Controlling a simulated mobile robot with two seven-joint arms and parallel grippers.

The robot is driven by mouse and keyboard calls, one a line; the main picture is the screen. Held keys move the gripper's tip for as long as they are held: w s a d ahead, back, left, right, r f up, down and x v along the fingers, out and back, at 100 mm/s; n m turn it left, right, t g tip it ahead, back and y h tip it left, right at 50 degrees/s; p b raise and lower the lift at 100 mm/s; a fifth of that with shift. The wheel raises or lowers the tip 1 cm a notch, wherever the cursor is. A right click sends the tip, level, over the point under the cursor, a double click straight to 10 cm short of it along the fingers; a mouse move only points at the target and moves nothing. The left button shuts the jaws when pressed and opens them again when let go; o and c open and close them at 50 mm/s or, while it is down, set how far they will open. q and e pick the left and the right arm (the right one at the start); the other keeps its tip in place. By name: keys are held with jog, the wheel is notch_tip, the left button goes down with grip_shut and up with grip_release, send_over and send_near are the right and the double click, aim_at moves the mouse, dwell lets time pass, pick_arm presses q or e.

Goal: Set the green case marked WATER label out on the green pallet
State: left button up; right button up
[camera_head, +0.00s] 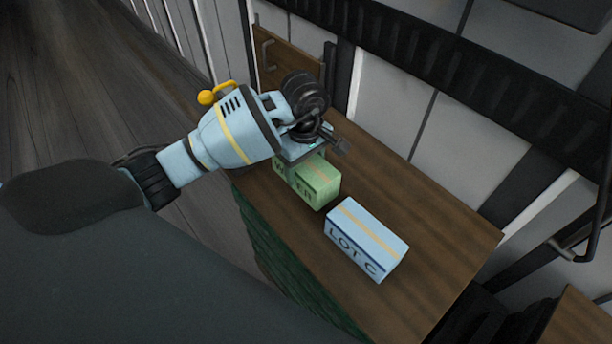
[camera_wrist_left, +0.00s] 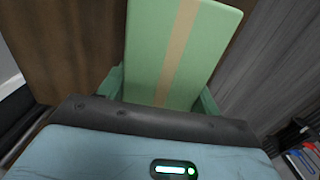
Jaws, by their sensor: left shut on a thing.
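The green case (camera_head: 319,186) has a tan tape stripe on top. Its side facing the lower left shows part of a dark label, with the middle letters hidden by my gripper. My left gripper (camera_head: 298,164) reaches over the case from the upper left and is shut on it. In the left wrist view the green case (camera_wrist_left: 180,50) fills the space in front of the palm. The case is at or just above the brown wooden top; I cannot tell if it touches. No green pallet is clearly recognisable. My right gripper is not in view.
A blue case (camera_head: 366,239) marked LOT C stands on the wooden top (camera_head: 440,237), right of and nearer than the green case. Dark green ridged sides (camera_head: 272,248) show below the top. The top is clear at right. A panelled wall (camera_head: 400,95) stands behind.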

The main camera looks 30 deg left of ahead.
pick_arm(q)
jog(key=shift+w+f, duration=0.1)
jog(key=shift+f, duration=1.65)
jog(key=shift+f, duration=0.15)
jog(key=o, duration=1.7)
jog(key=shift+f, duration=0.1)
notch_tip(320, 180, up, 12)
jog(key=shift+r, duration=0.2)
